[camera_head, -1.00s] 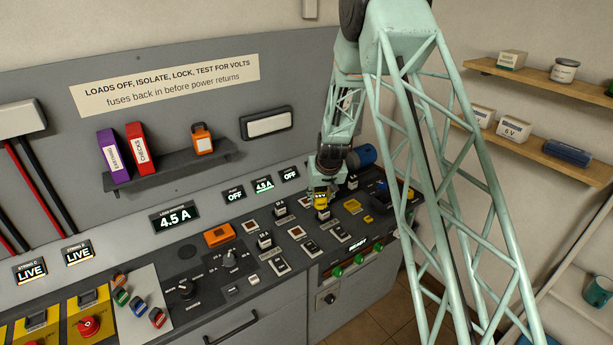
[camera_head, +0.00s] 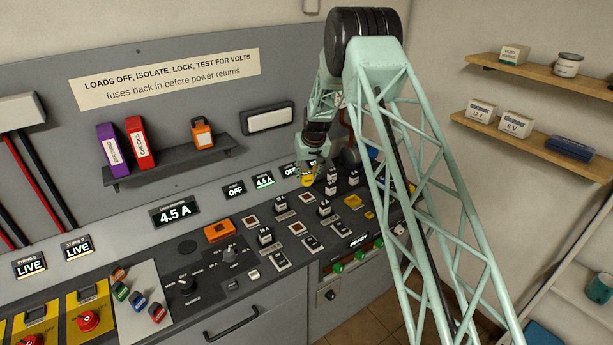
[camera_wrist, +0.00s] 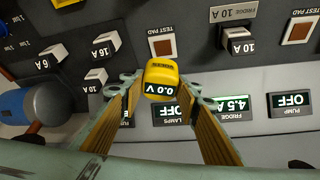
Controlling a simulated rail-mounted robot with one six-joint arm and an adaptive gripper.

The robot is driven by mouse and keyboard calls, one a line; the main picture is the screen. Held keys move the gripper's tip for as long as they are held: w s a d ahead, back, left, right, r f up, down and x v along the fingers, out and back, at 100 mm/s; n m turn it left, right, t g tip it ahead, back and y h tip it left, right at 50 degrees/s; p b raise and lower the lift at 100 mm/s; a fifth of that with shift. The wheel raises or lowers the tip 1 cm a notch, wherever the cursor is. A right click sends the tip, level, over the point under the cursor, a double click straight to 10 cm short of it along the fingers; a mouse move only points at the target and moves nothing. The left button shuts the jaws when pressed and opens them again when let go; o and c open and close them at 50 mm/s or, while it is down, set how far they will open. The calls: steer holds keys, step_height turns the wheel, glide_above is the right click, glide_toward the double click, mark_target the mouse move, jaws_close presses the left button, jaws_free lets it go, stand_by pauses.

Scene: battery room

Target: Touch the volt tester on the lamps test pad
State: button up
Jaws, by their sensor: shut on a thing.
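The volt tester (camera_wrist: 162,76) is a small yellow block whose display reads 0.0 V. My gripper (camera_wrist: 163,92) is shut on it, with a finger on each side. In the head view the tester (camera_head: 307,181) hangs below my gripper (camera_head: 308,170), near the row of displays at the back of the panel. In the wrist view a brown square test pad (camera_wrist: 162,46) lies beyond the tester, in line with the LAMPS display (camera_wrist: 165,113). The tester appears apart from this pad, between pad and display. Its height above the panel cannot be told.
Another test pad (camera_wrist: 298,31) lies to the right in the wrist view. A blue cylinder (camera_wrist: 35,105) lies at left. A shelf (camera_head: 170,165) holds binders.

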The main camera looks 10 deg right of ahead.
mark_target(307, 184)
steer(key=shift+f, duration=0.1)
stand_by(0.4)
steer(key=shift+f+b, duration=0.4)
steer(key=shift+f, duration=2.35)
steer(key=shift+s+f+b, duration=0.1)
steer(key=shift+f+b, duration=0.65)
steer(key=shift+b, duration=0.4)
stand_by(3.3)
steer(key=shift+r, duration=0.2)
